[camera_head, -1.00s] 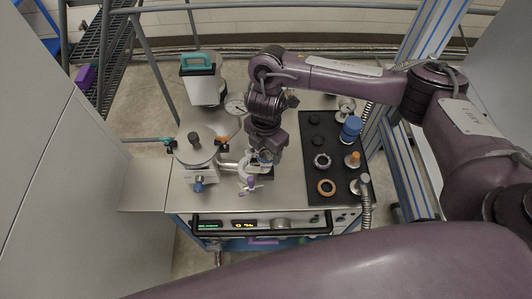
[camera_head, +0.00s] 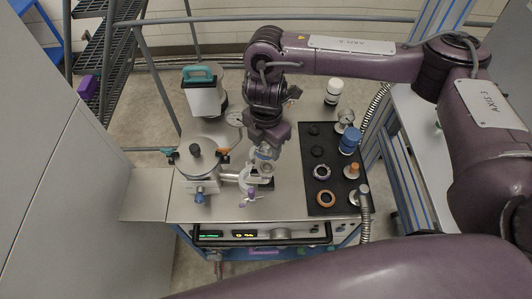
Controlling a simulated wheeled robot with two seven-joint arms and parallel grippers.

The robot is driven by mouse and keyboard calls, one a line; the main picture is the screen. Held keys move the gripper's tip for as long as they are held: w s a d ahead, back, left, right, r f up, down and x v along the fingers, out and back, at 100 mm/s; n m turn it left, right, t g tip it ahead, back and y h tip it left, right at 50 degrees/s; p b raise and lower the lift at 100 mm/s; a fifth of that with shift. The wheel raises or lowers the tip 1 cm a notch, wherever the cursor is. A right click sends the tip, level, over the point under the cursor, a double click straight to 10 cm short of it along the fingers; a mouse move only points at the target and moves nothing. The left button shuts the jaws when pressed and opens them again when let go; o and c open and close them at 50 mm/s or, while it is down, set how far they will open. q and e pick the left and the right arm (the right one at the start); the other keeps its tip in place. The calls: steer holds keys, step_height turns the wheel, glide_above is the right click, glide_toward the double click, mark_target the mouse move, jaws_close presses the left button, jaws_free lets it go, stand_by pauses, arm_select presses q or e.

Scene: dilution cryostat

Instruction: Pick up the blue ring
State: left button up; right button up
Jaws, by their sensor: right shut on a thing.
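My right gripper (camera_head: 265,150) points down over the cart top, just above a white and metal pipe fitting with a purple-handled valve (camera_head: 249,194). It is shut on a small bluish ring-like piece (camera_head: 265,154), which looks like the blue ring; the fingers and the small size hide its full outline. The piece appears to be above the fitting; I cannot tell whether they touch. My left gripper is not in view.
A round metal vessel (camera_head: 197,157) stands left; a teal-handled white box (camera_head: 203,94) stands behind.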

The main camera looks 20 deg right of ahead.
step_height(320, 180, up, 12)
steer(key=shift+r, duration=0.25)
stand_by(0.5)
